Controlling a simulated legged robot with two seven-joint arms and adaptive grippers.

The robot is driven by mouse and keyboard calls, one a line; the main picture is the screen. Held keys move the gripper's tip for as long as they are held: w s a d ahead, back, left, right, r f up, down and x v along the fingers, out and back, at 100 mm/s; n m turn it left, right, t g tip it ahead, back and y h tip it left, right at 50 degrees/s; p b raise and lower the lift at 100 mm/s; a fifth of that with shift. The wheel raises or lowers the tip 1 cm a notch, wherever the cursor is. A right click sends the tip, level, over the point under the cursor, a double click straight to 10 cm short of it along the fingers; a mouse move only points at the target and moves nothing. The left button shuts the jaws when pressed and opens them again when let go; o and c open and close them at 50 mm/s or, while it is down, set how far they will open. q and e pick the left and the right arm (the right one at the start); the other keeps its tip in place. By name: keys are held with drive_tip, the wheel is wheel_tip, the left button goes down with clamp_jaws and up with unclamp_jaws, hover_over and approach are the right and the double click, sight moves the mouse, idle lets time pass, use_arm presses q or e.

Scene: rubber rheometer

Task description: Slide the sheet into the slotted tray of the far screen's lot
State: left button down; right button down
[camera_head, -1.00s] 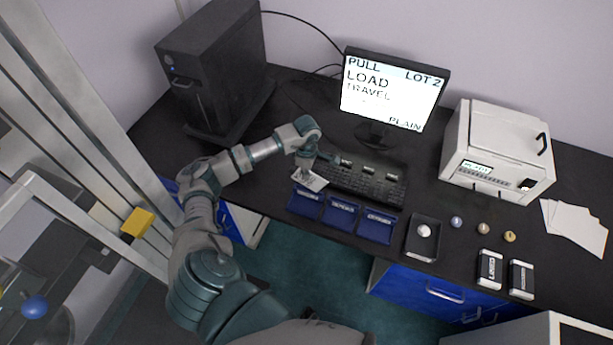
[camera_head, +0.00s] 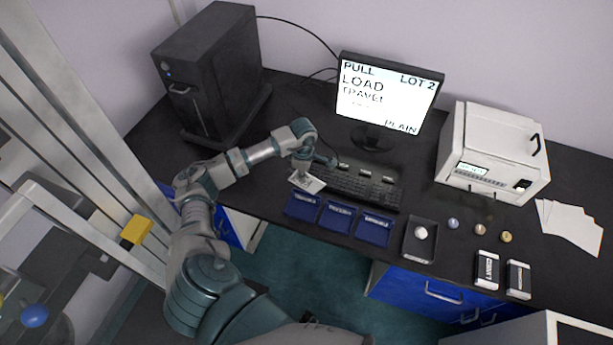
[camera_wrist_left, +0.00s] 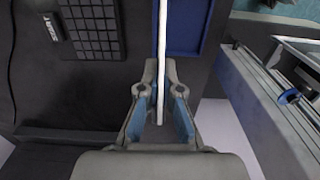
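The far screen (camera_head: 390,95) reads PULL, LOT 2, LOAD, TRAVEL and PLAIN. Three blue slotted trays stand in a row in front of the keyboard: left (camera_head: 301,207), middle (camera_head: 337,218) and right (camera_head: 374,230). Their labels are too small to read. My left gripper (camera_head: 304,173) is shut on a small white sheet (camera_head: 311,184), just behind the left tray. In the left wrist view the sheet (camera_wrist_left: 161,60) stands edge-on between the fingers (camera_wrist_left: 160,100), beside a blue tray (camera_wrist_left: 184,30). I cannot tell whether it touches a tray. My right gripper is out of view.
The keyboard (camera_head: 365,185) lies behind the trays. To the right are a dark dish (camera_head: 419,250) with a white ball, small balls, two dark cans (camera_head: 487,268), a white instrument (camera_head: 495,150) and loose white sheets (camera_head: 570,225). A black tower (camera_head: 210,75) stands at back left.

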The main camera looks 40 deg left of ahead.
sight(304, 184)
use_arm(q)
wheel_tip(304, 184, down, 4)
drive_tip(key=shift+f+b, duration=0.15)
drive_tip(key=shift+b, duration=0.85)
drive_tip(key=shift+f, duration=0.4)
drive_tip(key=shift+r, duration=0.1)
drive_tip(key=c, duration=1.8)
unclamp_jaws()
drive_tip(key=o, duration=0.5)
drive_tip(key=shift+d, duration=0.1)
